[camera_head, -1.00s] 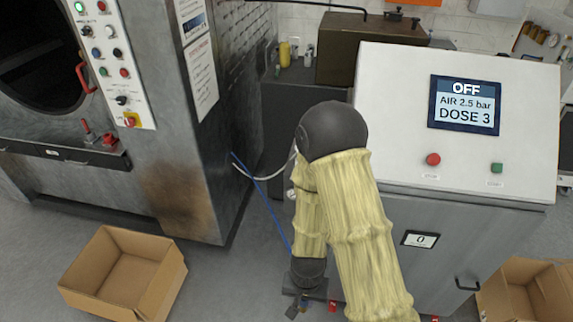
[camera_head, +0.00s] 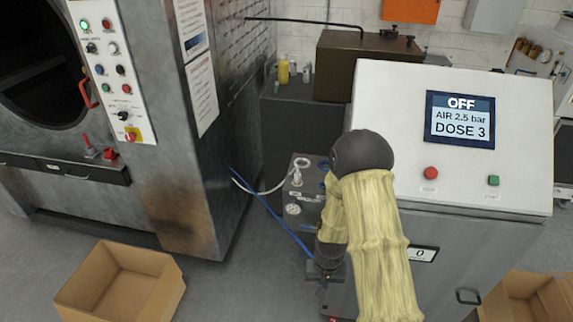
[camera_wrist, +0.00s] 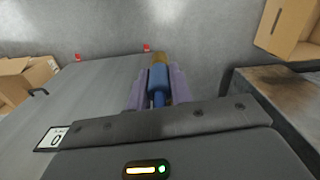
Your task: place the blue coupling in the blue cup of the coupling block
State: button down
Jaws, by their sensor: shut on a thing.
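The blue coupling (camera_wrist: 158,78) is between the two purple-grey fingers of my gripper (camera_wrist: 158,92) in the wrist view, with a brass-coloured end pointing away. My gripper is shut on it. In the head view my gripper (camera_head: 323,274) hangs low in front of the grey cabinet, and the coupling cannot be made out there. A dark grey block (camera_head: 292,210), seemingly the coupling block, stands behind and above my gripper. A blue ring (camera_head: 324,165), likely the blue cup, shows at its upper right, partly hidden by my arm. The gripper is apart from it.
A blue hose (camera_head: 270,212) runs from the washer (camera_head: 185,190) towards my gripper. A white hose (camera_head: 262,191) goes to a white fitting (camera_head: 297,179) on the block. The control cabinet (camera_head: 450,262) stands close on the right. Cardboard boxes (camera_head: 75,297) are on the floor.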

jog(key=shift+n, duration=0.5)
jog(key=w+d, duration=0.2)
jog(key=d, duration=0.1)
jog(key=w+d, duration=0.1)
jog(key=w, duration=0.1)
jog(key=shift+d+f, duration=0.2)
jog(key=shift+f, duration=0.2)
jog(key=shift+d, duration=0.1)
jog(key=d, duration=0.7)
jog(key=shift+w, duration=0.1)
